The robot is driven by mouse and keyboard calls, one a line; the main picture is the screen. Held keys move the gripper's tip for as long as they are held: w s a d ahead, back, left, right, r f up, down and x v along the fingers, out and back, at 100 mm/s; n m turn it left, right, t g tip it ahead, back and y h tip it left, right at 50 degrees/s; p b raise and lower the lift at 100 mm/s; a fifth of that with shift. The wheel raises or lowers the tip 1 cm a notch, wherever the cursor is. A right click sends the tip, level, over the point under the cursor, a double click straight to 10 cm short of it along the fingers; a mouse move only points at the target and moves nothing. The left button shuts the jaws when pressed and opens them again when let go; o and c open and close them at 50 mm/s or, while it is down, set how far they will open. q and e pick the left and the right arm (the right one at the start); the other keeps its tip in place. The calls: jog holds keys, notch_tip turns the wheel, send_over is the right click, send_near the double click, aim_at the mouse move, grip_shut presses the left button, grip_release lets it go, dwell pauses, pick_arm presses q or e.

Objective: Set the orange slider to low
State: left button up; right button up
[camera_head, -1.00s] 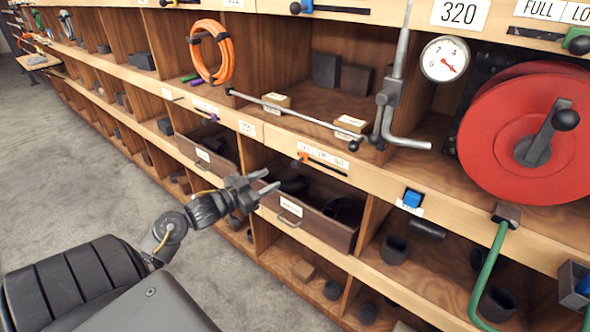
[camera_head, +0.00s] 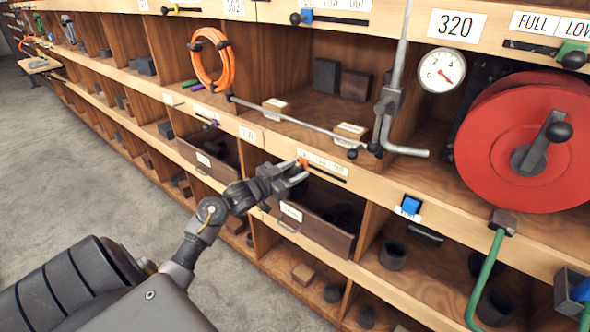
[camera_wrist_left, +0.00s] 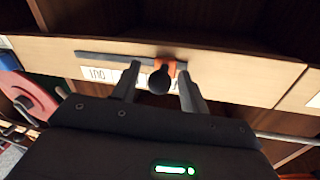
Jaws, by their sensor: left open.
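The slot (camera_wrist_left: 115,58) runs off to the left there. I cannot tell whether the fingers touch the knob. My right gripper is not in view.
An open drawer (camera_head: 316,227) juts out just below the slider. A grey rod (camera_head: 300,128) runs along the shelf above. A blue button (camera_head: 411,204), a red reel (camera_head: 520,140) and a green handle (camera_head: 485,280) are to the right. Open floor (camera_head: 90,170) lies left.

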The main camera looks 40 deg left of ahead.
pick_arm(q)
jog(key=shift+w, duration=0.1)
jog(key=shift+c, duration=0.4)
grip_shut()
jog(key=d+p, duration=0.2)
jog(key=d, duration=0.3)
jog(key=shift+d+r+p, duration=0.1)
jog(key=shift+d+p, duration=0.2)
jog(key=shift+d, duration=0.1)
jog(key=shift+w+d, duration=0.1)
jog(key=shift+d, duration=0.25)
jog(key=shift+a, duration=0.25)
jog(key=shift+o, duration=0.4)
grip_release()
jog(key=shift+d, duration=0.1)
